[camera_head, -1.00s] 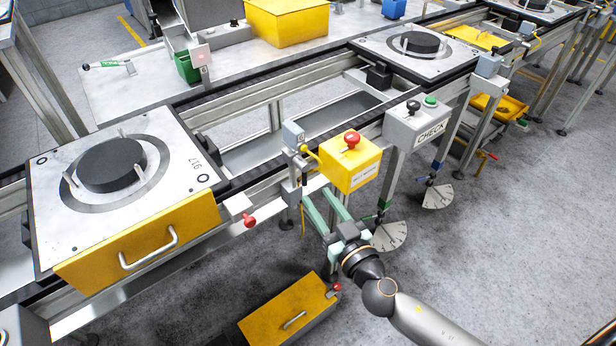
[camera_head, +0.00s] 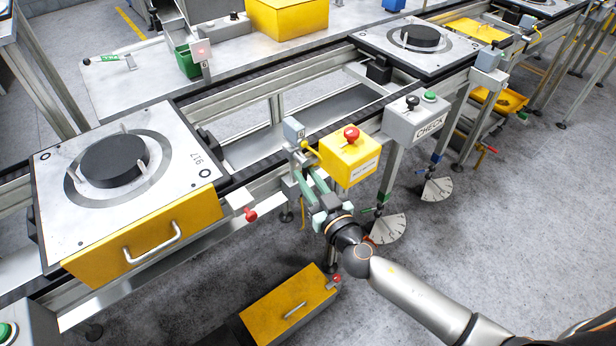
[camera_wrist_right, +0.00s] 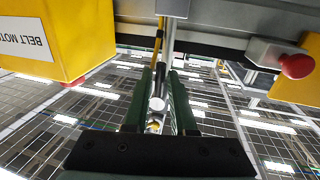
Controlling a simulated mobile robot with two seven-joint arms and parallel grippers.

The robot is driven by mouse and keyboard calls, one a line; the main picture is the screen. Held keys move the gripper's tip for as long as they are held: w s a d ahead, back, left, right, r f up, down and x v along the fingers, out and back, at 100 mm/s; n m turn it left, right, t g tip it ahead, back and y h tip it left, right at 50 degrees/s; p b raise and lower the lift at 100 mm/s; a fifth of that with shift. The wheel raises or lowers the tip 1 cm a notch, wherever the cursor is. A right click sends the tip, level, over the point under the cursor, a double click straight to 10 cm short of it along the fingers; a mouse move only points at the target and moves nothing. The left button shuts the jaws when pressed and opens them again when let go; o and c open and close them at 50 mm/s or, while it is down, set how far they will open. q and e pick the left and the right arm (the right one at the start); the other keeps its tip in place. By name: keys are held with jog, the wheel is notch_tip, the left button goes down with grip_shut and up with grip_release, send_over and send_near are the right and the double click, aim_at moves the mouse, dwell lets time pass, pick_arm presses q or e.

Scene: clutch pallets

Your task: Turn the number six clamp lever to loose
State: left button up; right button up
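In the right wrist view the two fingers (camera_wrist_right: 160,78) stand apart. In the head view my gripper hides the lever area. My left gripper is out of view.
A red knob (camera_head: 250,214) sticks out from the rail to the left of my right gripper. The yellow box (camera_wrist_right: 40,40) is close on the other side in the wrist view. A dial plate (camera_head: 389,229) and a yellow-topped floor bin (camera_head: 290,305) are nearby.

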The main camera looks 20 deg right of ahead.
grip_shut()
dwell(0.3)
jog(key=d+r+n+y+b, duration=0.1)
jog(key=n+b, duration=0.1)
jog(key=n, duration=0.4)
jog(key=w+d+n+t+y+b, duration=0.1)
jog(key=n+b, duration=0.2)
jog(key=n, duration=0.3)
jog(key=d+r+n+y+b, duration=0.1)
jog(key=n+b, duration=0.2)
jog(key=n, duration=0.2)
jog(key=shift+w+d+r+n, duration=0.15)
jog(key=shift+d+r+n, duration=0.15)
jog(key=shift+r+n, duration=0.1)
dwell(0.4)
jog(key=shift+o, duration=1.9)
grip_release()
